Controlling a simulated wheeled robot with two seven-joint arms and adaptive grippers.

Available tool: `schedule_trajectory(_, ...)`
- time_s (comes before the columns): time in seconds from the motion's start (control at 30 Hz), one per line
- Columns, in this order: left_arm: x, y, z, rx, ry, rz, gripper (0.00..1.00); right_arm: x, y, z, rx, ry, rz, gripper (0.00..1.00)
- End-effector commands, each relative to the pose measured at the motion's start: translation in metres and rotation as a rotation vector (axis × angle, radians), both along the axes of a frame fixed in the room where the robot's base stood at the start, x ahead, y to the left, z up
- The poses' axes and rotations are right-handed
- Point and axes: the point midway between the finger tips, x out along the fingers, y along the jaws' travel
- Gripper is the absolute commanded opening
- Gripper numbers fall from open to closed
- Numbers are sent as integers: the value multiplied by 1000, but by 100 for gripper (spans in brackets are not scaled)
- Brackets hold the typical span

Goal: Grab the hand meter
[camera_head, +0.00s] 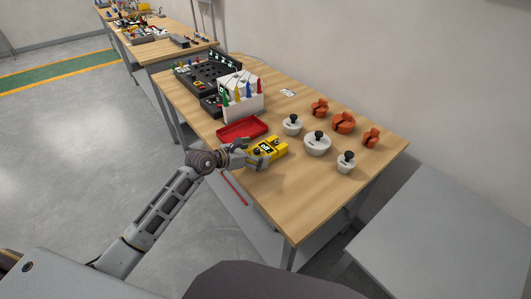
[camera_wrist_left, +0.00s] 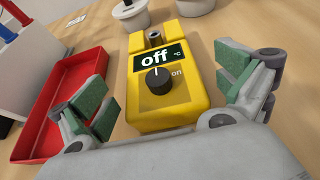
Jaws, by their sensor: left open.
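The yellow hand meter (camera_head: 271,146) lies on the wooden table. In the left wrist view the meter (camera_wrist_left: 150,105) has a black knob and a display reading "off". My left gripper (camera_head: 262,152) is at the meter's near side in the head view. In the left wrist view the left gripper (camera_wrist_left: 165,100) is open, with one green-padded finger on each side of the meter. Gaps show between the pads and the meter. My right gripper is not in view.
A red tray (camera_head: 242,128) lies left of the meter, close to the left finger. White round weights with black knobs (camera_head: 317,143) and orange pieces (camera_head: 343,122) stand to the right. A white holder with coloured tools (camera_head: 240,101) stands behind the tray. The table's front right is clear.

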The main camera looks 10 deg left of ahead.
Motion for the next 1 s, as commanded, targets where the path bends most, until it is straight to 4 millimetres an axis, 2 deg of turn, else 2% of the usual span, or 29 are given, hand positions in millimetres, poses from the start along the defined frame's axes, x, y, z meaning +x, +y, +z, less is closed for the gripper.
schedule_trajectory(0.17, 0, 0, 0, 0, 0, 0, 100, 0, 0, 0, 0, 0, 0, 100)
schedule_trajectory(0.63, 0, 0, 0, 0, 0, 0, 41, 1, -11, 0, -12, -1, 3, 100)
schedule_trajectory(1.0, 0, 0, 6, 0, -5, 0, 41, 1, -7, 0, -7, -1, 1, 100)
